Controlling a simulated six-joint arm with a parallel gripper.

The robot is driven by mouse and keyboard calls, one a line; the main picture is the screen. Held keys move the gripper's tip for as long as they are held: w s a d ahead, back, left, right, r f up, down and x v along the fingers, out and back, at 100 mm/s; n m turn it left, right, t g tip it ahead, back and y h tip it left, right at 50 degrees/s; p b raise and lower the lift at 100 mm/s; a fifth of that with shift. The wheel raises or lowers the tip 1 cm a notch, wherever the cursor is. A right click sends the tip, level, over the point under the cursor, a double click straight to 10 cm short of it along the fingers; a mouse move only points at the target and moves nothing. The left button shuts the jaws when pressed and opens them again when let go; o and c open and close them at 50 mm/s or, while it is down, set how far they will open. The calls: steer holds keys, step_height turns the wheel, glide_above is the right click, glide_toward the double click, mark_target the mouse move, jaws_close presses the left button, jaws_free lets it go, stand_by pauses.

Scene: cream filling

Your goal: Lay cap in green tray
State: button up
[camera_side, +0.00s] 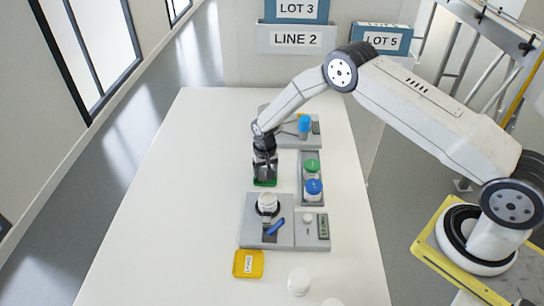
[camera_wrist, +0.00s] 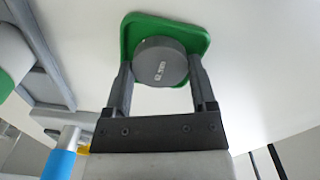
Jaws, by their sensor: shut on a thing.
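The cap is a dark grey round disc (camera_wrist: 160,62) with small pale marking on its face, seen in the wrist view. My gripper (camera_wrist: 160,72) is shut on it, one finger on each side. In the side view my gripper (camera_side: 265,176) points down over the green tray (camera_side: 265,183). The cap is hard to make out there. I cannot tell whether the cap touches the tray floor.
A grey rack to the right holds a green-capped jar (camera_side: 312,167) and a blue-capped jar (camera_side: 313,188). A yellow tray (camera_side: 249,264) and white jars (camera_side: 299,281) are nearer. The table's left side is clear.

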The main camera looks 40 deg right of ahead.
steer(key=shift+s+f, duration=0.1)
steer(key=shift+f, duration=0.15)
steer(key=shift+s+f, duration=0.1)
steer(key=shift+f, duration=0.35)
steer(key=o, duration=1.3)
steer(key=shift+r, duration=0.1)
step_height(320, 180, up, 13)
steer(key=shift+r, duration=0.1)
